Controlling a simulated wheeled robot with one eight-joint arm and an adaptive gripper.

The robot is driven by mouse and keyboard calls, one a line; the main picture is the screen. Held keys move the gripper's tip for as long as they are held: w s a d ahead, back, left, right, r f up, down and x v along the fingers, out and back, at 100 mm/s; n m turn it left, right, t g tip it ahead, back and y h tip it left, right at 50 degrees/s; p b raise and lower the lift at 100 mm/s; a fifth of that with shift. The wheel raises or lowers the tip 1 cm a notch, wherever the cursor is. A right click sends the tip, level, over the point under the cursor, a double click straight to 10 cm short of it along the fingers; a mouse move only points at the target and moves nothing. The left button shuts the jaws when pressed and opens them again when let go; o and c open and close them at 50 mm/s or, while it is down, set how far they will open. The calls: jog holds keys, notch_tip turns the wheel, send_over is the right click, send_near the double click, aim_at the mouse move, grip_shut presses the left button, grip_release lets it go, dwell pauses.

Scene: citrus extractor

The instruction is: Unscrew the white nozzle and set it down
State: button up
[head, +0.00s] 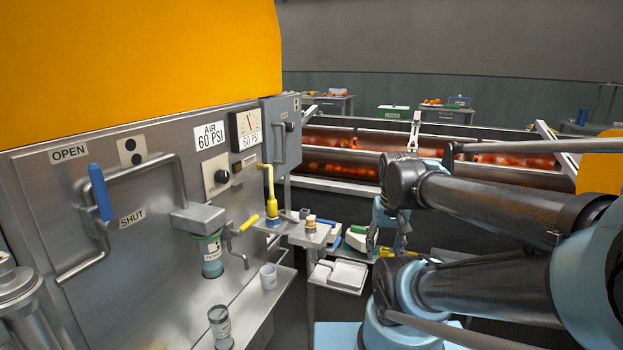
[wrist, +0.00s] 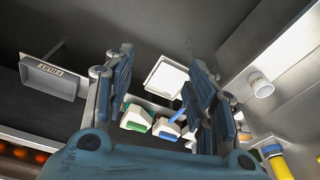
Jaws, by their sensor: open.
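My gripper (head: 387,244) hangs fingers down at the end of my arm, right of the small metal stand in the head view. In the wrist view its two blue fingers (wrist: 162,75) are spread wide with nothing held between them. A small pale fitting with a tan part (head: 310,222) stands upright on the metal stand (head: 308,236), apart from my gripper. It may be the white nozzle, but it is too small to be sure. I cannot make out a thread.
A yellow pipe (head: 270,188) rises left of the stand. A white tray (head: 347,274) is below the stand. In the wrist view, green-and-white (wrist: 137,118) and blue-and-white (wrist: 170,128) blocks lie beyond the fingers.

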jog(key=w+a+r+m, duration=0.3)
jog(key=w+r, duration=0.3)
jog(key=w, duration=0.1)
notch_tip(320, 180, up, 3)
jog(key=m+g, duration=0.2)
jog(key=m, duration=0.8)
send_over(310, 218)
jog(key=f, duration=1.7)
jog(key=shift+w+f, duration=0.15)
jog(key=shift+w, duration=0.05)
jog(key=c, duration=1.1)
jog(key=shift+c, duration=0.2)
jog(key=shift+n, duration=0.6)
